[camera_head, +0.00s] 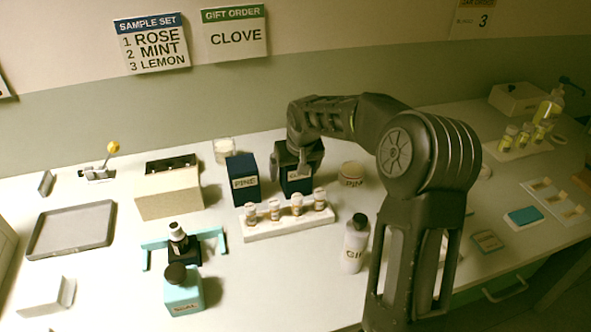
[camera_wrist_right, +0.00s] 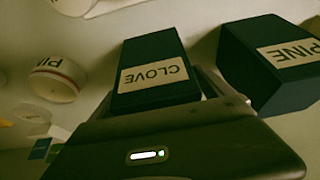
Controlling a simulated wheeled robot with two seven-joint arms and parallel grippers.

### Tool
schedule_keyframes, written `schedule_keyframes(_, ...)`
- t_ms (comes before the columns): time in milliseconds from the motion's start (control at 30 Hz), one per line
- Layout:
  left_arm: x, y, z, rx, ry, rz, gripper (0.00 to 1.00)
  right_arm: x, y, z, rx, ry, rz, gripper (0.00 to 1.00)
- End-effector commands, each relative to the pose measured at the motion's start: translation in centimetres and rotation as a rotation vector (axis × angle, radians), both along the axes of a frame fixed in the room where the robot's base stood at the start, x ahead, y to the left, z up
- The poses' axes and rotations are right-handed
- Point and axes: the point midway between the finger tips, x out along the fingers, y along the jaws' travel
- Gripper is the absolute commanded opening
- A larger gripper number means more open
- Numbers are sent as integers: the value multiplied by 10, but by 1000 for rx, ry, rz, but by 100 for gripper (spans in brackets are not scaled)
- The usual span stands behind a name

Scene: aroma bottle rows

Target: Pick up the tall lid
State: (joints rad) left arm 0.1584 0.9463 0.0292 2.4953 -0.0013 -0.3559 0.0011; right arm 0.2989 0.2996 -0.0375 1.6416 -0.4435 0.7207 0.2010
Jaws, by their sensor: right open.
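A tall dark blue box-shaped lid labelled CLOVE (camera_head: 297,186) stands on the table behind the row of small bottles. It fills the middle of the right wrist view (camera_wrist_right: 155,60), its label upside down. My right gripper (camera_head: 302,160) is open and points down over the top of this lid. The gripper body hides its lower end in the wrist view, so I cannot tell whether the fingers touch it. A similar dark blue piece labelled PINE (camera_head: 243,180) stands just to its left, and on the right in the wrist view (camera_wrist_right: 275,60). My left gripper is not in view.
A white rack (camera_head: 290,227) with several small bottles stands close in front. A round labelled container (camera_head: 352,175) is to the right, a beige box (camera_head: 168,195) to the left. A white bottle (camera_head: 354,245) stands near my right arm. A grey tray (camera_head: 70,230) lies far left.

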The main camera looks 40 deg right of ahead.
Motion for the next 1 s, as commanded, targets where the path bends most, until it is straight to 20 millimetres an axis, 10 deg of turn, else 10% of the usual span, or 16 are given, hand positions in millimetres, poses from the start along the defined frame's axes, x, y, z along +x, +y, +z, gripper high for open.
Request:
schedule_keyframes(533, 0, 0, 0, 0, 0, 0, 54, 0, 0, 0, 0, 0, 0, 91)
schedule_keyframes(1000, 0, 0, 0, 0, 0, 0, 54, 0, 0, 0, 0, 0, 0, 52)
